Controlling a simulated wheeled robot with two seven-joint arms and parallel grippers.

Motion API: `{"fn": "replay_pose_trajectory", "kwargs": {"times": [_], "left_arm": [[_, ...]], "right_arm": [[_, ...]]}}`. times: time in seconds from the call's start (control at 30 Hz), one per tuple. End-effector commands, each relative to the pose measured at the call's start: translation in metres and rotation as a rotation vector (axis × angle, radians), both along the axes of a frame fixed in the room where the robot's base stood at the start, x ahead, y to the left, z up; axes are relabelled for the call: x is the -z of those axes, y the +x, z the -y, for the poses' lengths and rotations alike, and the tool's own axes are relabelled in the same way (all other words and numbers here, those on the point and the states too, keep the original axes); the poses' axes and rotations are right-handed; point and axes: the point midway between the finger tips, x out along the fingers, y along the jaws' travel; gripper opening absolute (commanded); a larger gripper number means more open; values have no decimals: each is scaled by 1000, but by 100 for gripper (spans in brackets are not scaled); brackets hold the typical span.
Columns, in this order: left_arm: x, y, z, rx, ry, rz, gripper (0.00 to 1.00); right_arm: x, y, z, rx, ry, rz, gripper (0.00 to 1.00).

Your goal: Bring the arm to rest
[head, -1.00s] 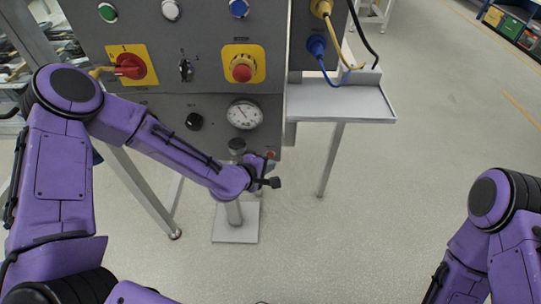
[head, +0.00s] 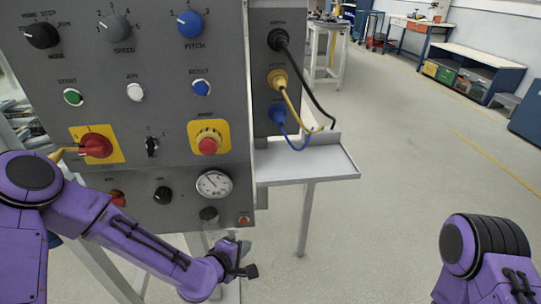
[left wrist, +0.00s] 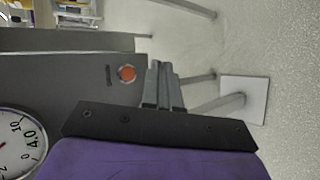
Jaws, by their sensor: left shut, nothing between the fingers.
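My left arm (head: 130,240) is purple and reaches in from the left, below the front of a grey control panel (head: 120,55). Its gripper (head: 243,252) is at the panel's lower right corner, below a small orange light (head: 244,220). In the left wrist view the two grey fingers (left wrist: 162,85) lie together with nothing between them, and the light (left wrist: 127,73) is beside them. I cannot tell the exact gap to the panel, but no contact shows. My right arm (head: 490,265) shows only partly at the lower right; its gripper is out of view.
The panel carries knobs, buttons, a red rotary switch (head: 95,146), an emergency stop (head: 208,143) and a gauge (head: 214,184). A grey shelf (head: 310,163) on legs juts out at right, under plugged cables (head: 292,105). The floor (head: 400,150) right of it is clear.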

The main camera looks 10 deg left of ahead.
Motion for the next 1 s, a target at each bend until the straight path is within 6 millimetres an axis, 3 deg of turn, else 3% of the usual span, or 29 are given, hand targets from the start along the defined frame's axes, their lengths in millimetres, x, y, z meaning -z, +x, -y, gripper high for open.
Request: {"fn": "replay_pose_trajectory", "kwargs": {"times": [0.1,0.17,0.27,0.3,0.37,0.4,0.5,0.6,0.7,1.0], "left_arm": [[1,-1,-3,23,70,13,0],[22,-21,-18,47,201,-39,0],[64,-83,-46,142,449,-200,0],[78,-112,-62,188,549,-271,0],[92,-154,-86,259,687,-372,0],[97,-180,-102,304,770,-432,0],[98,-231,-137,397,924,-551,0],[96,-261,-155,468,1002,-614,0],[98,-272,-155,503,1016,-632,0],[101,-272,-154,498,1009,-631,0]], "right_arm": [[0,0,0,0,0,0,43],[-2,0,0,0,0,0,43],[-17,0,0,0,0,0,43],[-24,0,0,0,0,0,43],[-33,0,0,0,0,0,43],[-39,0,0,0,0,0,43],[-52,0,0,0,0,0,43],[-61,0,0,0,0,0,43],[-63,0,0,0,0,0,43],[-60,0,0,0,0,0,43]]}}
